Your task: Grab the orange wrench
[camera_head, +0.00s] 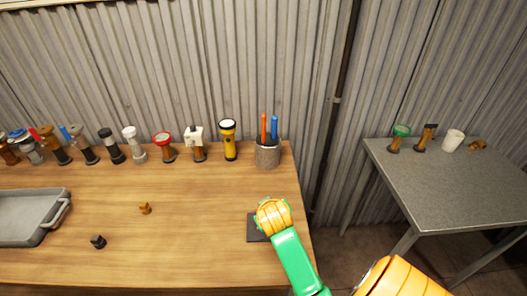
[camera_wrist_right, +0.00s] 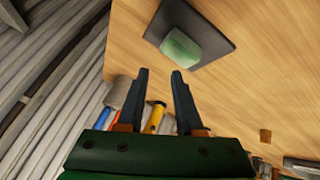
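A slim orange tool (camera_head: 263,127), which looks like the orange wrench, stands upright in a grey cup (camera_head: 267,155) at the back right of the wooden table. A blue tool (camera_head: 274,127) stands beside it. In the right wrist view the orange tool (camera_wrist_right: 114,118) shows small near the left finger's base, partly hidden, with the cup (camera_wrist_right: 119,91) above it. My right gripper (camera_wrist_right: 160,72) is open and empty, with bare table between its fingertips, apart from the wrench. My right arm shows in the head view, but its fingers are hidden there. My left gripper is not in view.
A dark pad (camera_head: 254,228) lies near the table's right edge; a green block (camera_wrist_right: 181,48) sits on it. A yellow flashlight (camera_head: 229,140) and several others line the back by the corrugated wall. A grey tray (camera_head: 30,217) is at left. The table's middle is mostly clear.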

